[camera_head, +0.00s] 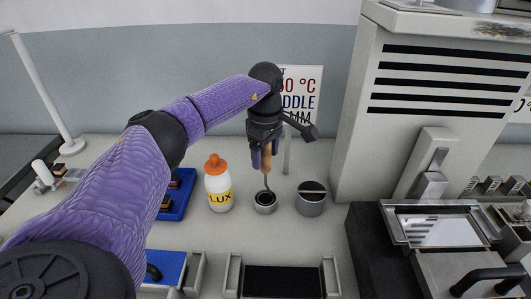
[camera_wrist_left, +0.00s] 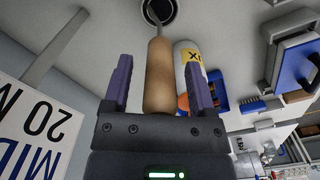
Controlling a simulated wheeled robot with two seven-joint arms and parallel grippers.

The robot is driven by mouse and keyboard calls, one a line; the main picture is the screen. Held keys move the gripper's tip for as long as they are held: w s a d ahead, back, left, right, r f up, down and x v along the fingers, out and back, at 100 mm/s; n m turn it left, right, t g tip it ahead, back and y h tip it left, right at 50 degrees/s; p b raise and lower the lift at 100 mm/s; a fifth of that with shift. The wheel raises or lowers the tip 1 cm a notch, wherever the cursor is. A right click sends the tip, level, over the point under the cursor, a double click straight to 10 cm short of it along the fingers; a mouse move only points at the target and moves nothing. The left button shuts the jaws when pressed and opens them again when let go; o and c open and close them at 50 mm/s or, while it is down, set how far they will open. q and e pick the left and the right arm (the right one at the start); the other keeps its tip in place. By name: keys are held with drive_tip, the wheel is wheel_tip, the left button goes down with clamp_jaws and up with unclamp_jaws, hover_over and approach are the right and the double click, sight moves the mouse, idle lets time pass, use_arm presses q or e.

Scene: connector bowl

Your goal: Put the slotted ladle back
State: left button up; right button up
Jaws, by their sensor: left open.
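The slotted ladle, with a wooden handle (camera_head: 267,158) and a thin metal shaft, stands nearly upright with its lower end at a small round metal cup (camera_head: 265,203). Its head is hidden. My left gripper (camera_head: 263,155) points down over the handle. In the left wrist view the handle (camera_wrist_left: 158,75) lies between the two open purple fingers (camera_wrist_left: 161,78), with a gap on each side. The shaft runs to the dark round opening of the cup (camera_wrist_left: 172,12). My right gripper is not in view.
A white bottle with an orange cap (camera_head: 218,184) stands left of the cup. A grey pot (camera_head: 311,200) with a bar across its top stands right. A blue tray (camera_head: 184,181) lies left of the bottle. A tall vented machine (camera_head: 365,125) blocks the right; a sign (camera_head: 302,88) stands behind.

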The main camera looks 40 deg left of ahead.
use_arm(q)
wheel_tip(320, 180, up, 12)
drive_tip(key=p, duration=0.3)
idle(1.2)
